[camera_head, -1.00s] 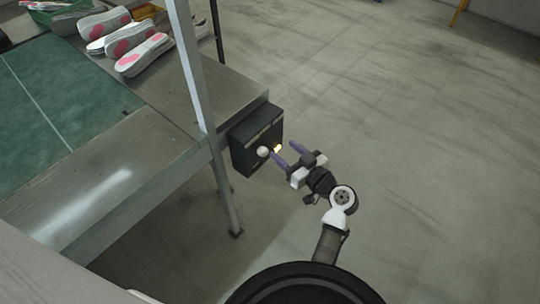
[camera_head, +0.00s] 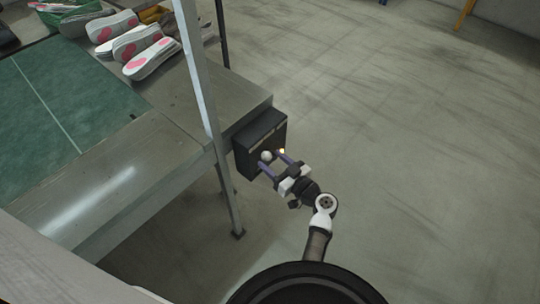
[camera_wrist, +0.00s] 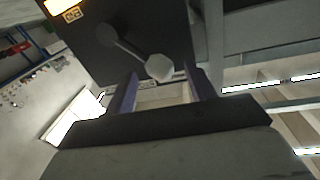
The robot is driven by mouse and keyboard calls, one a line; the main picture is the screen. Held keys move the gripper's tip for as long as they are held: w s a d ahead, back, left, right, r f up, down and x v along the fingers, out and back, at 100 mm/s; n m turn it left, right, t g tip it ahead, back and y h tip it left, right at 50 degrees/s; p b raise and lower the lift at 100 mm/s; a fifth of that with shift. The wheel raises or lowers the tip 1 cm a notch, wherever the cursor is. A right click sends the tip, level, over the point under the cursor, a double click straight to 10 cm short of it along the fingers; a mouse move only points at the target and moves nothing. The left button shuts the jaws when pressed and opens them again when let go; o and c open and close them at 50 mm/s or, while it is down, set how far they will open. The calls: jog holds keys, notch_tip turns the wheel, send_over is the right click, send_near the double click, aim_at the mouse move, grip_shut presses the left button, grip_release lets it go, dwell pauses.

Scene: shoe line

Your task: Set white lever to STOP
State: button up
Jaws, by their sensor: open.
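The white lever knob (camera_head: 266,156) is on the front of a dark control box (camera_head: 262,134) fixed to the end of the metal table. In the wrist view the lever's round white knob (camera_wrist: 159,68) sits on a dark rod, which runs up and left to its pivot on the box face (camera_wrist: 160,20). My gripper (camera_head: 272,163) is open, its two purple fingers pointing at the box. In the wrist view my fingers (camera_wrist: 162,88) lie on either side of the knob, just below it. I cannot tell whether they touch it. The STOP marking cannot be made out.
A lit yellow-orange lamp and label (camera_wrist: 66,10) show at the box's upper left in the wrist view. A metal post (camera_head: 207,110) stands left of the box. Shoes (camera_head: 140,45) lie on the table (camera_head: 150,160). The floor right of my arm is clear.

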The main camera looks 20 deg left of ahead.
jog(key=shift+x, duration=0.95)
jog(key=shift+c, duration=0.2)
grip_shut()
